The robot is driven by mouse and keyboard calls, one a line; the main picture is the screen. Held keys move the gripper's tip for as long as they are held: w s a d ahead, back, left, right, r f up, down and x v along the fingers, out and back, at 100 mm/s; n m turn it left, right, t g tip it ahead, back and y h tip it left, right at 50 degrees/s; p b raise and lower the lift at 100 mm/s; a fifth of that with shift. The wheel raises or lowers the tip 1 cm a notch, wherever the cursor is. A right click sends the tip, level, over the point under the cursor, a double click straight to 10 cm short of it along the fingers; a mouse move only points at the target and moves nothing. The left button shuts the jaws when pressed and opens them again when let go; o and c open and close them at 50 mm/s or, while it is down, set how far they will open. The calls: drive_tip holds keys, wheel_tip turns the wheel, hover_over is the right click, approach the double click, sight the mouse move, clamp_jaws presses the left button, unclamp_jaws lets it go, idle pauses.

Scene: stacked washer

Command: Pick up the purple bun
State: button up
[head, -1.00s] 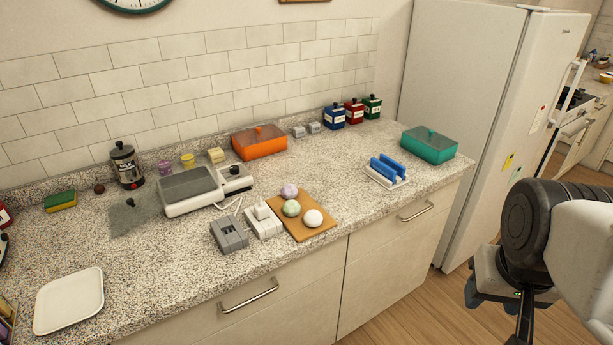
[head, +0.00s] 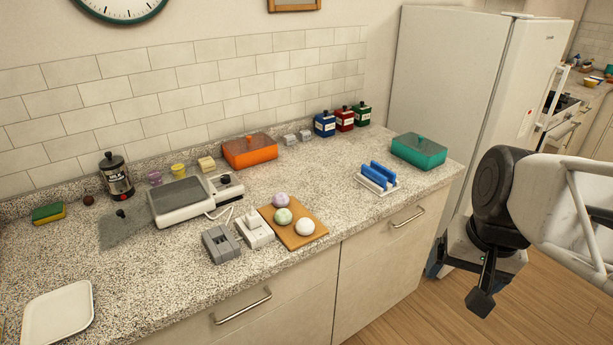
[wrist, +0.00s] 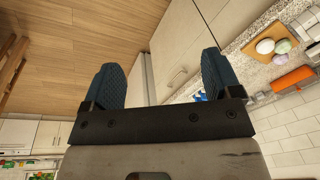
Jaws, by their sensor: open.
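The purple bun (head: 280,200) sits at the back of a brown wooden board (head: 296,240) on the counter. A green bun (head: 283,216) and a white bun (head: 305,227) sit in front of it on the same board. In the wrist view the purple bun (wrist: 282,46) shows at the upper right, beside the green and white buns. My gripper (wrist: 158,85) is open and empty, its two dark blue fingers spread apart. In the head view it hangs at the right, off the counter's front edge and far from the board.
A white plug block (head: 254,229) and a grey block (head: 221,243) stand just left of the board. A grey-topped appliance (head: 180,199), an orange box (head: 249,151), a blue rack (head: 379,177) and a teal box (head: 418,151) stand around. Counter between board and rack is clear.

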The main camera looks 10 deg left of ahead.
drive_tip(key=w+a+m+g+y, duration=0.25)
drive_tip(key=w+a, duration=0.55)
drive_tip(key=w, duration=0.4)
drive_tip(key=m+g+y, duration=0.4)
drive_tip(key=m+y, duration=0.5)
drive_tip(key=m, duration=0.1)
approach(283, 197)
drive_tip(key=shift+s+a+f, duration=0.15)
drive_tip(key=shift+a+f, duration=0.4)
drive_tip(key=shift+a, duration=0.35)
drive_tip(key=shift+w+a+f, duration=0.2)
drive_tip(key=shift+w, duration=0.05)
drive_tip(key=shift+x, duration=1.25)
drive_tip(key=shift+x, duration=2.65)
drive_tip(key=shift+w+f, duration=0.1)
drive_tip(key=shift+w, duration=0.05)
